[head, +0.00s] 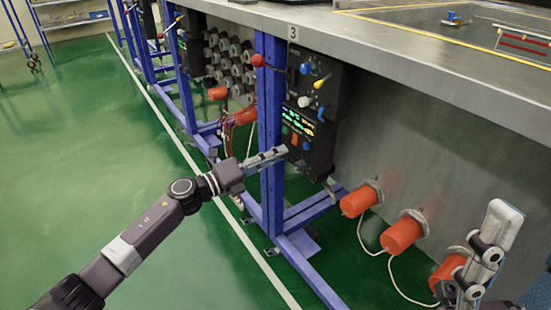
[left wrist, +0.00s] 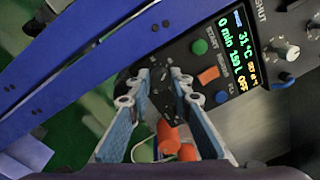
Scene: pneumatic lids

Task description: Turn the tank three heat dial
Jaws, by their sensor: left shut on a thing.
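The tank three control panel (head: 318,90) hangs under the tank edge, below the label "3" (head: 293,32). My left gripper (head: 286,151) reaches its lower part from the left. In the left wrist view, the left gripper (left wrist: 158,86) has its two fingers on either side of the black heat dial (left wrist: 161,94) and is shut on it. The lit display (left wrist: 238,50) reads about 31 °C, with "OFF" at the bottom. In the head view the fingers make the dial hard to see. My right gripper (head: 480,268) is at the lower right, away from the panel; its fingers are unclear.
A blue frame post (head: 270,130) stands close beside the left gripper. Orange caps (head: 402,233) stick out of the tank wall to the right, with white cables below. A red-knobbed lever (head: 258,60) is above left. Green floor (head: 80,170) is clear at left.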

